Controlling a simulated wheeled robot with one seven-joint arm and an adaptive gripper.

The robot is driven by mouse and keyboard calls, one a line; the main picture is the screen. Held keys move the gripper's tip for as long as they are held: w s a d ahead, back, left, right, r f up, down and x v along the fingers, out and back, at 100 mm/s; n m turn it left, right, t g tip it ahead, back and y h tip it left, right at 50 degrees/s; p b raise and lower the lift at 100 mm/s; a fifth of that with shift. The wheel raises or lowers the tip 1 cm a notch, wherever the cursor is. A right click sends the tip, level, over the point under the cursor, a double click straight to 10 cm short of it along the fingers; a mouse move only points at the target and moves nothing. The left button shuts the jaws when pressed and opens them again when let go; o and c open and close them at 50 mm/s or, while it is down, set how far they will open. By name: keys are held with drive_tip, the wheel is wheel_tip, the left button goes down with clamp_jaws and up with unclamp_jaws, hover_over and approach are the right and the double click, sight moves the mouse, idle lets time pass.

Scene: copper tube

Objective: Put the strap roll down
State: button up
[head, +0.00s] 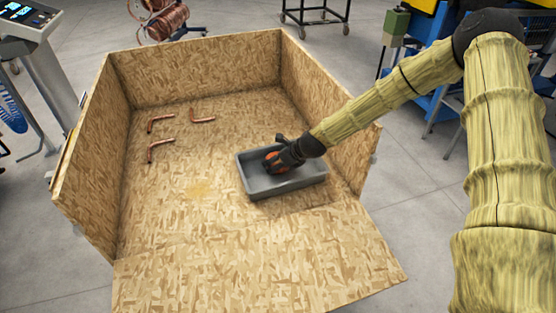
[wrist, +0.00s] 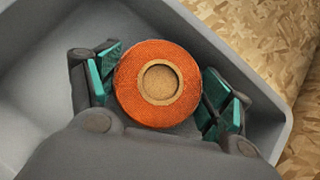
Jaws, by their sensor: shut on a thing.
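The strap roll (wrist: 134,88) is an orange ring-shaped roll with a tan core. My gripper (wrist: 160,92) is shut on it, with a green-padded finger on each side. In the head view the roll (head: 272,156) shows as a small orange patch beside my dark gripper (head: 278,158). The tray also fills much of the wrist view (wrist: 215,45). I cannot tell whether the roll touches the tray floor.
The tray stands on the floor of a chipboard box (head: 215,240) with raised walls at the left, back and right. Several bent copper tubes (head: 160,148) lie at the back left.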

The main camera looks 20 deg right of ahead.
drive_tip(key=shift+f, duration=0.1)
drive_tip(key=o, duration=1.2)
drive_tip(key=shift+r, duration=0.2)
drive_tip(key=b+v, duration=0.1)
drive_tip(key=v, duration=1)
drive_tip(key=shift+s+d+r, duration=0.2)
drive_tip(key=shift+s+r, duration=0.05)
drive_tip(key=shift+s, duration=0.05)
